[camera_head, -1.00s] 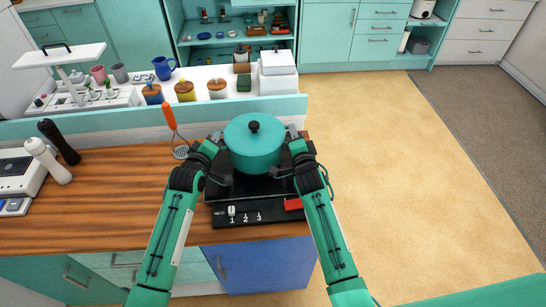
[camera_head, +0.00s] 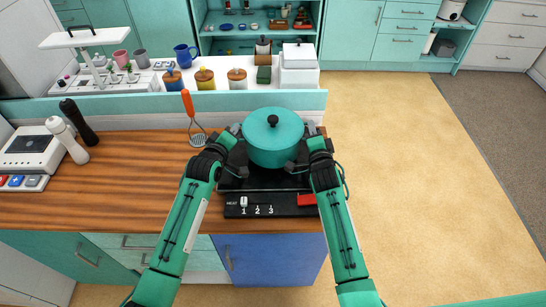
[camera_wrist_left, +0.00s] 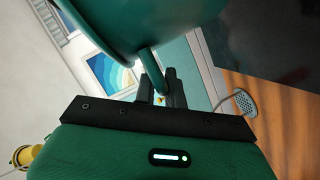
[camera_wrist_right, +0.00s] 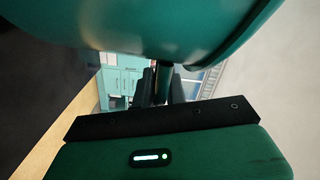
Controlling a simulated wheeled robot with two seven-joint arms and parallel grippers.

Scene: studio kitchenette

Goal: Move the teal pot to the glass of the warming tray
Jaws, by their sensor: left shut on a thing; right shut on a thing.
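The teal pot (camera_head: 272,146), with its lid and black knob on, is upright over the back part of the black warming tray (camera_head: 232,184). My left gripper (camera_head: 238,150) is shut on the pot's left-hand handle; the handle shows between its fingers in the left wrist view (camera_wrist_left: 150,62). My right gripper (camera_head: 304,152) is shut on the right-hand side handle, also seen in the right wrist view (camera_wrist_right: 160,80). The tray's glass is mostly hidden by the pot and my arms. I cannot tell whether the pot's base touches the glass.
The tray's front panel has numbers, a white slider (camera_head: 243,201) and a red switch (camera_head: 306,199). An orange-handled masher (camera_head: 188,105) stands left of the pot. A raised ledge (camera_head: 150,103) with jars runs behind.

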